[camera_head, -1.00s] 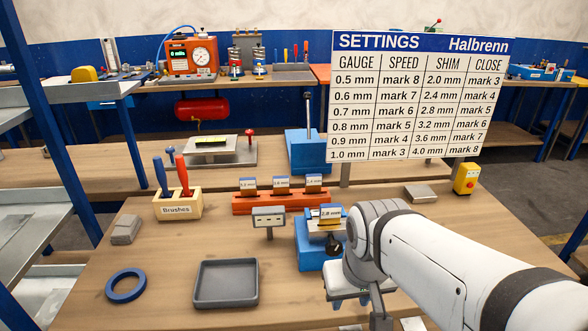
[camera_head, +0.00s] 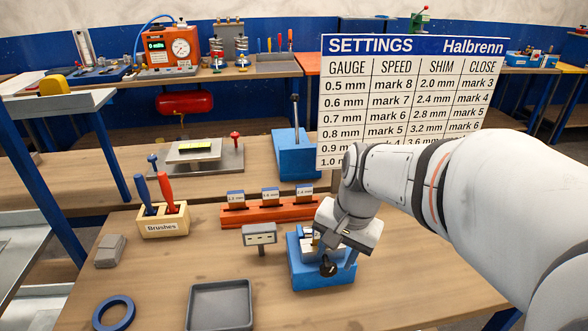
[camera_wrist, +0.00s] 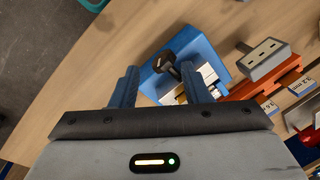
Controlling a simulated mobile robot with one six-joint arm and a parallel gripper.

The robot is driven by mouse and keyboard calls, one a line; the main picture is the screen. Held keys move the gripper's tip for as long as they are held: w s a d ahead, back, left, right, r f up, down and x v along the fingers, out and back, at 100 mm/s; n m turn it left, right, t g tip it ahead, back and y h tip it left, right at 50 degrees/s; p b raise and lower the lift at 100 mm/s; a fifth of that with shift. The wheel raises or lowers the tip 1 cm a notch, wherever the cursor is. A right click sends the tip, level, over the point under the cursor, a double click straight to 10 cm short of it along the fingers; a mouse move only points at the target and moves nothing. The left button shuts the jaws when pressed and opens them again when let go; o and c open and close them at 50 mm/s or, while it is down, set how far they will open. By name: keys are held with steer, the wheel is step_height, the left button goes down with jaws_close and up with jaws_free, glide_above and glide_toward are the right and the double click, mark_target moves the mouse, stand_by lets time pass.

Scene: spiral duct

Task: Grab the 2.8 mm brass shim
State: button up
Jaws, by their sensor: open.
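The brass shim (camera_wrist: 181,97) shows as a small yellowish strip beside a white label in the blue holder (camera_wrist: 218,58), which has a black knob (camera_wrist: 168,61) on its front. The blue holder (camera_head: 318,272) also shows in the head view, where my gripper largely covers the shim. My gripper (camera_wrist: 160,76) is open above the holder, one finger on each side of the knob and shim in the wrist view. I cannot tell whether the fingers touch anything. In the head view my gripper (camera_head: 326,236) hangs over the holder's upper part.
An orange rack (camera_head: 268,212) with several labelled shims stands behind the holder. A small grey stand (camera_head: 260,235) is close to the holder's left. A grey tray (camera_head: 220,290), blue ring (camera_head: 114,312) and brush box (camera_head: 164,224) lie further left. The settings board (camera_head: 400,95) stands behind my arm.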

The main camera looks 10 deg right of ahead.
steer(key=w+d+r+m+g+y+p, duration=0.1)
steer(key=w+d+r+m+y+p, duration=0.2)
steer(key=w+r+m+p, duration=0.45)
steer(key=a+f+m, duration=0.1)
steer(key=f, duration=0.2)
steer(key=a+f+m, duration=0.1)
steer(key=f, duration=0.2)
steer(key=w+a+f+m, duration=0.1)
steer(key=f, duration=0.2)
steer(key=shift+a+f, duration=0.2)
steer(key=shift+f, duration=0.15)
steer(key=shift+c, duration=0.3)
jaws_close()
